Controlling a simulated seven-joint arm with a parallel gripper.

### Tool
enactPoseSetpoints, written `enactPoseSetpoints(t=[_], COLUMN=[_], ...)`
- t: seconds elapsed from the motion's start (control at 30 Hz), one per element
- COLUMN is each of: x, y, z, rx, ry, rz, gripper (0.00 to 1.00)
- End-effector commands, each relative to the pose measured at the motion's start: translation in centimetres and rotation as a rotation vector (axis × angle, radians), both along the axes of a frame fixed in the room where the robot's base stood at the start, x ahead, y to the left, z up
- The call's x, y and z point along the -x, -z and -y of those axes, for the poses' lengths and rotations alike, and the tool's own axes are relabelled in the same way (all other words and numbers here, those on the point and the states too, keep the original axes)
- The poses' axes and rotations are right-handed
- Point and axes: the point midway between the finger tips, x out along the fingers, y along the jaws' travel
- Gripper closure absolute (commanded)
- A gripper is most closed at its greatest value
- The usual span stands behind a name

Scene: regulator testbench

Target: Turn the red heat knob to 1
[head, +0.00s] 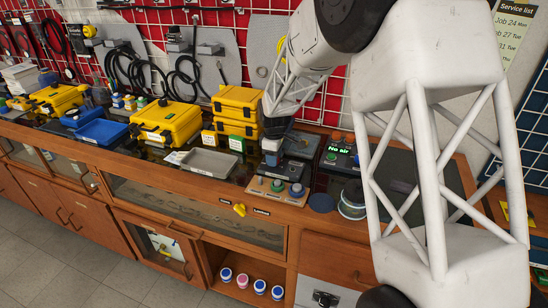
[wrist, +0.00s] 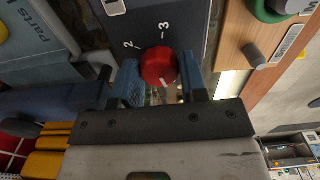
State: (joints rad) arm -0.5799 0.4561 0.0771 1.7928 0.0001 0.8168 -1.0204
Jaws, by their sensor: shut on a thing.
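The red heat knob (wrist: 159,67) sits on a dark blue-grey panel (wrist: 185,20) in the wrist view. The marks 2 and 3 show beside it; no 1 is visible. A short white line on the knob points down in the picture, toward my gripper's body and away from the 3. My gripper (wrist: 161,80) has one blue finger on each side of the knob and is shut on it. In the head view my gripper (head: 272,143) reaches down at the bench's middle, and the knob is hidden there.
A wooden board (head: 262,186) with green and blue knobs lies in front of my gripper. A box with a green "No air" display (head: 340,156) stands to the right. Yellow cases (head: 238,100) are stacked close on the left, beside a grey tray (head: 209,163).

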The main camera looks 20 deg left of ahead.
Motion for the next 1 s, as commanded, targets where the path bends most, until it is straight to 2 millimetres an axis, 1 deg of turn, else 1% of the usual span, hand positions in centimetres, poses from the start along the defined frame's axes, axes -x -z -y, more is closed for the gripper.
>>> enactPoseSetpoints(t=[0.17, 0.37, 1.0], x=[0.00, -0.04, -0.09], y=[0.00, -0.08, -0.04], z=[0.01, -0.01, 0.01], rx=[0.000, -0.001, -0.001], ry=[0.071, 0.207, 0.803], rz=[0.001, 0.002, 0.001], gripper=[0.84, 0.84, 0.84])
